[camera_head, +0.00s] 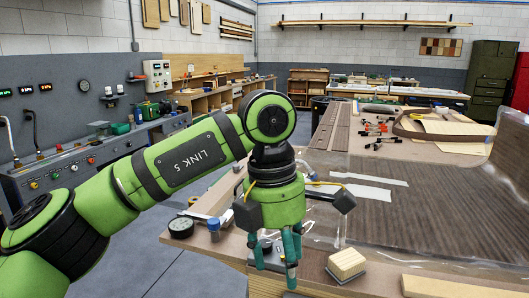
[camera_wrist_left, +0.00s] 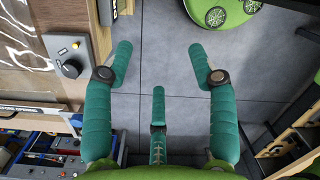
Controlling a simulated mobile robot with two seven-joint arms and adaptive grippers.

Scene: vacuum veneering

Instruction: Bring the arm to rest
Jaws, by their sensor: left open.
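My left arm (camera_head: 185,160) is green with black joints and comes in from the left in the head view, bent down at the wrist. My left gripper (camera_head: 280,258) has teal fingers that point down over the near left edge of the workbench (camera_head: 210,242). In the left wrist view its fingers (camera_wrist_left: 160,65) are spread apart with nothing between them. Grey floor tiles (camera_wrist_left: 170,30) show past the fingertips. My right gripper is not in view.
A dark wood panel under clear film (camera_head: 420,215) covers much of the bench. A pale block (camera_head: 347,263), a round gauge (camera_head: 181,227) and a blue-capped bottle (camera_head: 214,226) are near the gripper. A control box (camera_wrist_left: 70,66) is on the bench side.

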